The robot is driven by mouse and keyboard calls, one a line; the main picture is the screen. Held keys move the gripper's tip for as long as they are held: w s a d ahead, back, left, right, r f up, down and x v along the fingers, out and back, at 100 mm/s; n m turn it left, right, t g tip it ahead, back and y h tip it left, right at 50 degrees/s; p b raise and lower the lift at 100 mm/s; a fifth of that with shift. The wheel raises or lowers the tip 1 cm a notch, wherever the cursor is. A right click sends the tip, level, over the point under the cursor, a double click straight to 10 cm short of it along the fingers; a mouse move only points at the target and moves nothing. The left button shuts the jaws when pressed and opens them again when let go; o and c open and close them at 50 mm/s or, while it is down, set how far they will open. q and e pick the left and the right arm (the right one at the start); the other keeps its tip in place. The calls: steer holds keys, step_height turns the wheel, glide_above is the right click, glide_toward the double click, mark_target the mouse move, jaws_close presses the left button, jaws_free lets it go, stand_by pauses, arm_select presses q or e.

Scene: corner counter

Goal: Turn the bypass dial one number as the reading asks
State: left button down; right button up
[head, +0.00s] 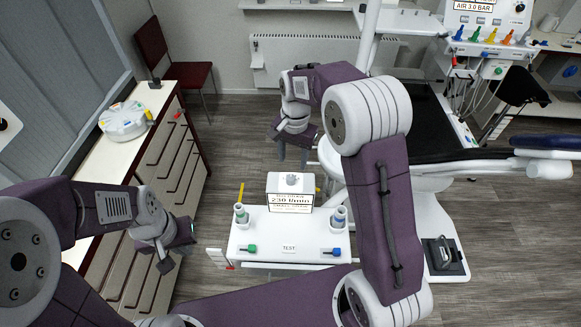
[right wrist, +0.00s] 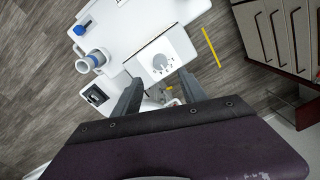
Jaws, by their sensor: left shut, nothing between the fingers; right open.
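My left gripper (head: 176,250) is shut and empty, left of the unit.
A drawer counter (head: 160,150) holds a round white device (head: 124,119) at left. A dental chair (head: 440,120) stands at right.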

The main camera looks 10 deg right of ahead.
mark_target(291, 175)
steer(key=s+f, duration=0.1)
steer(key=f+p, duration=0.1)
steer(key=f, duration=0.1)
steer(key=shift+s+a, duration=0.1)
steer(key=shift+s, duration=0.25)
steer(key=f, duration=0.1)
steer(key=w+f, duration=0.1)
steer(key=f, duration=0.1)
steer(key=w+f+p, duration=0.1)
steer(key=f, duration=0.1)
steer(key=shift+w+a, duration=0.1)
steer(key=shift+w, duration=0.15)
steer(key=shift+f, duration=0.2)
steer(key=shift+s+r, duration=0.15)
steer(key=shift+s, duration=0.45)
steer(key=shift+c, duration=0.7)
arm_select(q)
step_height(291, 175, up, 2)
steer(key=shift+s+a+r, duration=0.1)
steer(key=shift+a, duration=0.05)
arm_select(e)
steer(key=shift+w, duration=0.2)
jaws_close()
